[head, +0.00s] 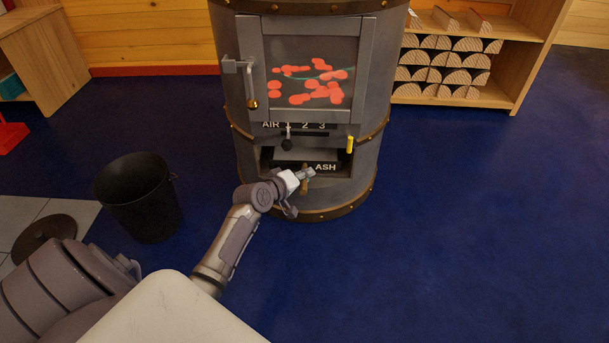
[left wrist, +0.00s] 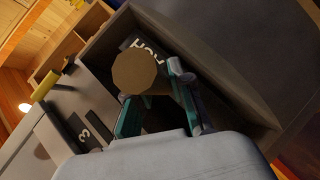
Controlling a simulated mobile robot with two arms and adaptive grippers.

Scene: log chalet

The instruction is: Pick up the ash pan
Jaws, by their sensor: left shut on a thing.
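The ash pan (head: 327,168) sits in the low opening of the grey stove (head: 240,90). Its dark front is lettered ASH, and a round tan handle (left wrist: 140,72) sticks out from it in the left wrist view. My left gripper (head: 306,176) is at the pan's front, and its fingers are shut around the handle. In the left wrist view the gripper (left wrist: 152,86) has a finger on either side of the handle, with the pan front behind. The inside of the pan is hidden. My right gripper is not in view.
A black bucket (head: 140,197) stands on the floor left of the stove, with a round brown lid (head: 44,236) beside it. A yellow lever (head: 350,145) is above the opening's right end. A log rack (head: 490,95) is at back right. The blue floor at right is clear.

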